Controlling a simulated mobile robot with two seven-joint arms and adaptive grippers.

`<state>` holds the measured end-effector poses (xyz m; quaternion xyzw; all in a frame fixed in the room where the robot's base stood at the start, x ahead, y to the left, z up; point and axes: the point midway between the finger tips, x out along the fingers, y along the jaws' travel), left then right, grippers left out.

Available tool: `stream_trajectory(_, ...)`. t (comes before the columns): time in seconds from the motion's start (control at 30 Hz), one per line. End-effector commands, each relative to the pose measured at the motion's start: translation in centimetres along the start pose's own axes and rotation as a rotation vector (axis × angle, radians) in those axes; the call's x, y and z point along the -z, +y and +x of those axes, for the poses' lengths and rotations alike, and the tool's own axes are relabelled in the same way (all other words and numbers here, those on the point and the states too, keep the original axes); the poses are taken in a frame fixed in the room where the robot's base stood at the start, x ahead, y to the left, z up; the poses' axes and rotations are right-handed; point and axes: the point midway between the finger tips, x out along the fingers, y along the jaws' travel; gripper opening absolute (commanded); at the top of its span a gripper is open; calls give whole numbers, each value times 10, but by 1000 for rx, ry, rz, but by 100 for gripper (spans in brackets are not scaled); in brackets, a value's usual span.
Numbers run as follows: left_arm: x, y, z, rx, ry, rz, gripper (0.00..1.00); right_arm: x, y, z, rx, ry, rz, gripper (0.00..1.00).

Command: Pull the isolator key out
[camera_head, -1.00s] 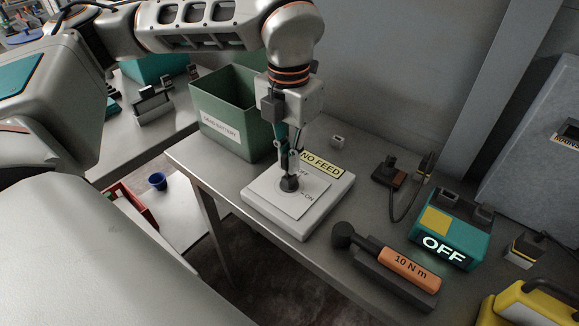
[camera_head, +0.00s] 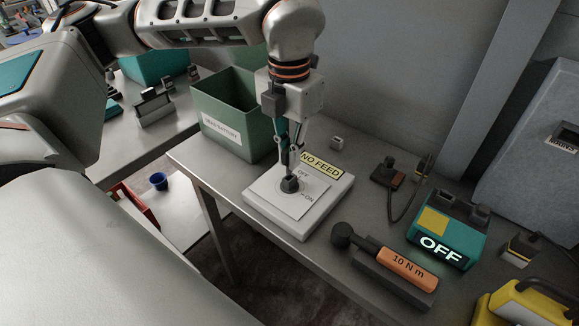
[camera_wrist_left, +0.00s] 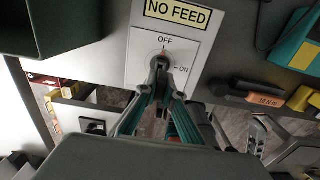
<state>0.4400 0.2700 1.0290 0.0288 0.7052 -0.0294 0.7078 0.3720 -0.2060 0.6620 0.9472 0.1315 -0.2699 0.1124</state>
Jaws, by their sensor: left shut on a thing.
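The isolator key (camera_head: 290,184) is a small dark knob on the white plate of the isolator box (camera_head: 262,209). The plate carries the words OFF and ON, with a yellow NO FEED label (camera_head: 321,165) behind. My left gripper (camera_head: 289,177) points down at the plate with its fingers shut on the key. In the left wrist view, the gripper (camera_wrist_left: 160,68) covers most of the key, and a small red mark shows at its top, toward OFF. I cannot tell whether the key is still seated. My right gripper is not in view.
A green bin (camera_head: 223,129) stands behind and left of the box. A torque tool with an orange handle (camera_head: 401,268), a teal unit reading OFF (camera_head: 448,233) and a yellow case (camera_head: 516,308) lie to the right. A small grey block (camera_head: 337,143) sits behind the box.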

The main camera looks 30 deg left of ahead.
Motion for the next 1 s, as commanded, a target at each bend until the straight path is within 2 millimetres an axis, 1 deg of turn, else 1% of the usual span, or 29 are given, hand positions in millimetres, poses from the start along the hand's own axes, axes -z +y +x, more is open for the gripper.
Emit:
stream_trajectory(0.03,0,0,-4,0,-1,0,0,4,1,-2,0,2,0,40)
stream_trajectory(0.7,0,0,-34,0,-1,0,0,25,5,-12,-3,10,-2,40)
stream_trajectory(1.0,0,0,-44,0,1,0,0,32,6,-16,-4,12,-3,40)
